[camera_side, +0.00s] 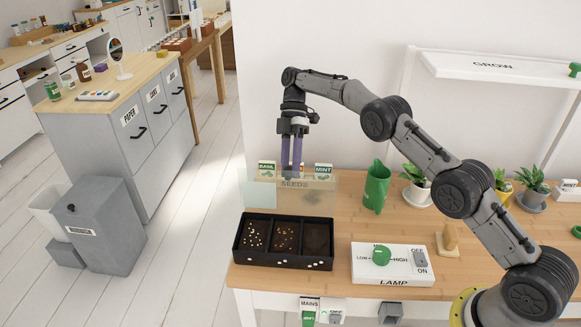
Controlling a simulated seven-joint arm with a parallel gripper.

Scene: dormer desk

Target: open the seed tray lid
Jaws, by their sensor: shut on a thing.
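The seed tray (284,265) is a black box at the desk's left front. Its three compartments show, two with pale seeds on dark soil and the right one plain dark. A clear, faintly tinted panel, which looks like the lid (258,196), stands raised behind the tray, roughly upright. My gripper (291,172) points down at the panel's top edge, its purple fingers shut on the lid there. The exact grip point is too small to make out. The lid's lower edge and hinge are hard to see.
Seed packets (324,169) in a holder marked SEEDS stand behind the lid. A green watering can (376,188) is to the right, with potted plants (418,184) beyond. A white lamp control box (393,264) sits right of the tray.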

